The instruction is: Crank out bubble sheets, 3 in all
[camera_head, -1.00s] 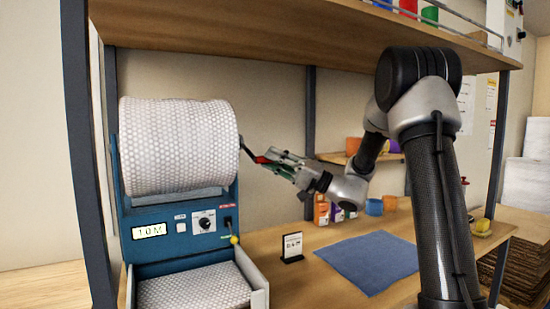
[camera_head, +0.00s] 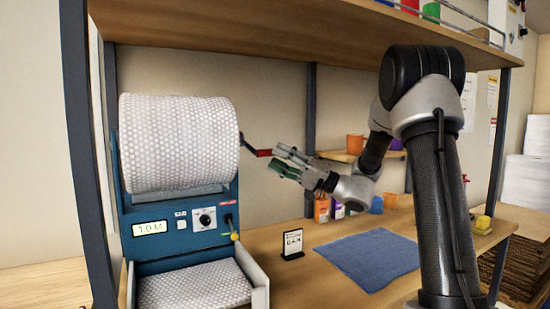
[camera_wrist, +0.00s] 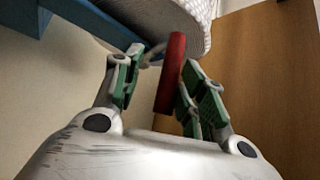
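The blue bubble-wrap dispenser (camera_head: 150,222) stands at left, with a large white bubble roll (camera_head: 180,143) on top. Its display (camera_head: 150,228) reads about 1.0 M. A bubble sheet (camera_head: 195,286) lies in the tray (camera_head: 258,284) at its base; how many lie there I cannot tell. The crank has a red handle (camera_head: 264,153) on the roll's right side. My gripper (camera_head: 276,158) is open just right of the handle. In the wrist view the red handle (camera_wrist: 171,75) shows between the spread fingers of my gripper (camera_wrist: 160,82), nearer the right finger and not clamped.
A lever with a yellow knob (camera_head: 235,238) sits on the dispenser's right front. A small sign (camera_head: 292,244) and a blue cloth (camera_head: 370,260) lie on the bench to the right. A wooden shelf (camera_head: 300,40) runs overhead, and a dark post (camera_head: 311,140) stands behind my gripper.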

